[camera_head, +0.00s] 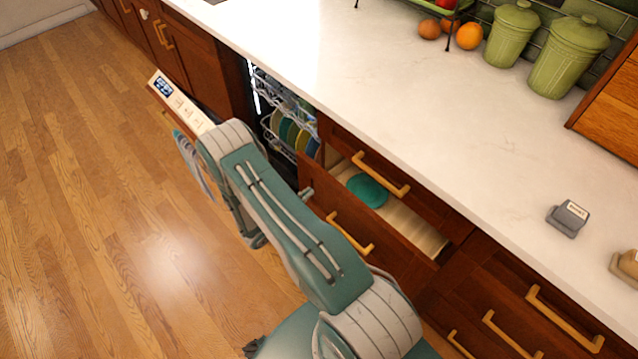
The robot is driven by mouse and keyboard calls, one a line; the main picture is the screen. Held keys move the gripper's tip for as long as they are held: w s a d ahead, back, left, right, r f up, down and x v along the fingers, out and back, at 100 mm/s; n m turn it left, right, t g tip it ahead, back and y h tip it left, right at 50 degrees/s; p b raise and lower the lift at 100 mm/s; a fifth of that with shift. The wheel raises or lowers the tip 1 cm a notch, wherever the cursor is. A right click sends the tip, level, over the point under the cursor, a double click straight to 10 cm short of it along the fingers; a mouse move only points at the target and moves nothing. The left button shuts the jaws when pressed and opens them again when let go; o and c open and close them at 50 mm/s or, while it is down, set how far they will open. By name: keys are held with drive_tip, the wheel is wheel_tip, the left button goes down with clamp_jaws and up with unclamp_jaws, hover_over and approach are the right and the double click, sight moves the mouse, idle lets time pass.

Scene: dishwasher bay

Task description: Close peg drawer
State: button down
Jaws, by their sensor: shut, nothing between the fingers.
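The peg drawer (429,238) is pulled out from the cabinet below the counter. Its wooden front has a gold handle (350,233), and its pale inside shows. A teal round dish (367,190) lies inside it. My arm reaches up from the bottom and folds at the left, covering the lower left of the drawer front. A small grey tip, seemingly of my gripper (306,193), shows past my arm by the left end of the drawer front. The rest of the gripper is hidden. I cannot tell whether it touches the front.
The dishwasher stands open left of the drawer, its door's control panel (180,102) beside my arm and plates (290,132) in its rack. A shut drawer with a gold handle (381,174) sits above. Wooden floor (90,190) at left is clear.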

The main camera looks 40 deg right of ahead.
drive_tip(key=shift+w+d, duration=0.2)
drive_tip(key=shift+d, duration=2.35)
drive_tip(key=d, duration=1)
drive_tip(key=shift+w, duration=0.4)
drive_tip(key=shift+r, duration=0.1)
approach(325, 180)
drive_tip(key=d, duration=0.3)
drive_tip(key=shift+w+d, duration=0.15)
drive_tip(key=shift+d, duration=0.2)
